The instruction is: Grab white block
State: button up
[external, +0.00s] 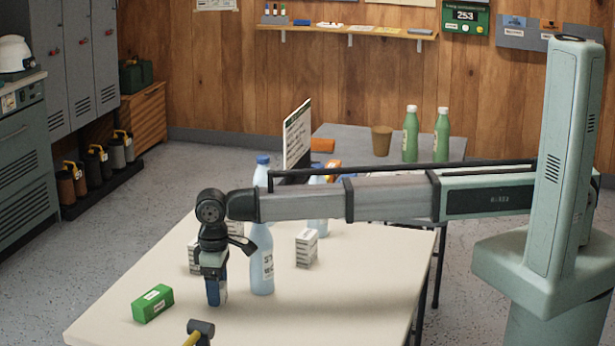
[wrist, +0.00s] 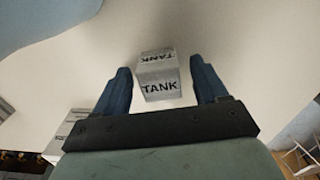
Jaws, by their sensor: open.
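A white-grey block (wrist: 158,88) marked "TANK" shows in the wrist view, between the fingertips of my gripper (wrist: 160,68). Its top and one side face are visible. The fingers are open, with a gap visible on each side of the block. In the external view my gripper (external: 216,294) points down low over the white table, left of a clear bottle with a white label. There the block is mostly or wholly hidden by the fingers, so I cannot tell its outline.
A pale blue bottle (external: 262,262) stands close right of my gripper. Striped white stacks stand at the right (external: 306,248) and behind my gripper (external: 194,256). A green box (external: 152,304) lies at the left, and a hammer (external: 200,332) at the front edge.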

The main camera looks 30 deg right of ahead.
jog(key=shift+c, duration=0.3)
jog(key=c, duration=1)
jog(key=shift+r, duration=0.1)
